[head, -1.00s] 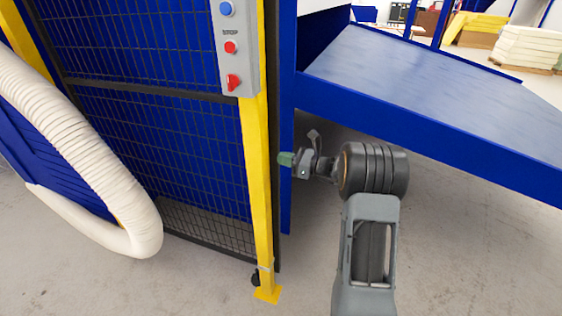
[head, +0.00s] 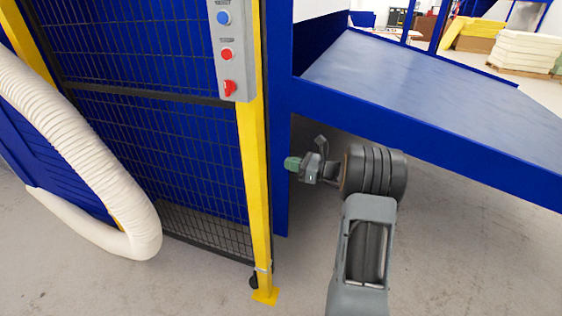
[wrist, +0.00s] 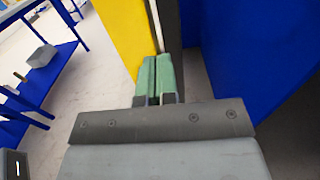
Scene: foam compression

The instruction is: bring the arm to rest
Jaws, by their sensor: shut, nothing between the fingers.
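My gripper (head: 291,164) is at the end of my arm, which reaches up from the bottom of the head view and bends left below the blue table's edge. Its green fingers point left, towards the yellow post (head: 254,170) and the blue panel beside it. In the wrist view my gripper (wrist: 155,62) shows its two green fingers side by side, shut, with nothing between them. The yellow post (wrist: 120,32) stands just beyond the fingertips there. I cannot tell the exact gap.
A control box (head: 232,50) with blue and red buttons is on the post. A mesh fence (head: 160,140) and a white hose (head: 110,190) are at left. The blue sloping table (head: 420,85) overhangs at right. Floor (head: 440,260) at lower right is clear.

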